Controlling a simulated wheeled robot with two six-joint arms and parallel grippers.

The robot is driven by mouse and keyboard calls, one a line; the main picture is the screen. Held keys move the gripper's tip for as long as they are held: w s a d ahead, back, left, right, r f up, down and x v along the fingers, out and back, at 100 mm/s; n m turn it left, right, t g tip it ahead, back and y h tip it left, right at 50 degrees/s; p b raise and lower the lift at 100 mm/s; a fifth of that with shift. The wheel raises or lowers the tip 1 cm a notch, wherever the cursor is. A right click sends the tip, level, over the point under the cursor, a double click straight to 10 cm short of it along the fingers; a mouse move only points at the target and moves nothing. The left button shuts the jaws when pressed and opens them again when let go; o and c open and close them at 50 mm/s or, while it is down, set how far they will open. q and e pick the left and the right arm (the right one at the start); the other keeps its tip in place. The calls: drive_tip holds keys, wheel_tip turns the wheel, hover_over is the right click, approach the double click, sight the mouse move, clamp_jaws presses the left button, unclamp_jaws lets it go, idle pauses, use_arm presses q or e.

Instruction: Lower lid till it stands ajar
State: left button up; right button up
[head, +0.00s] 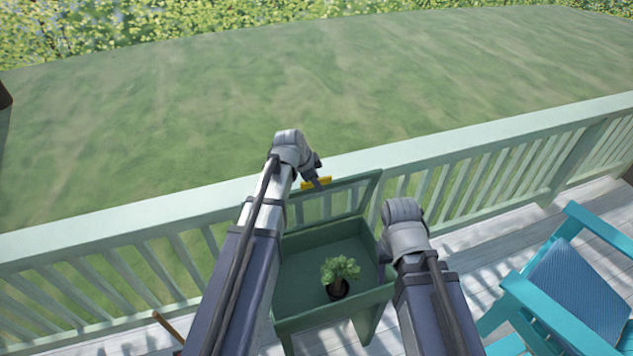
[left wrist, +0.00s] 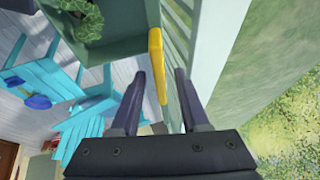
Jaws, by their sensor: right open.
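The green box (head: 325,258) stands on the deck against the railing, and it also shows in the left wrist view (left wrist: 122,45). Its green lid (head: 352,193) is raised at the back, steeply tilted. A yellow handle (head: 316,184) sits along the lid's upper edge. In the left wrist view the handle (left wrist: 156,50) reaches between the two fingers of my left gripper (left wrist: 160,72), which are open with gaps on both sides. My right gripper (head: 381,265) is by the box's right side, mostly hidden behind my right arm; it is open and apart from the handle.
A small potted plant (head: 340,276) stands inside the box. A pale green railing (head: 470,150) runs close behind the lid. A turquoise chair (head: 545,318) is at the right. Grass lies beyond the railing.

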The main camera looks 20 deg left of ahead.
use_arm(q)
clamp_jaws()
idle(1.3)
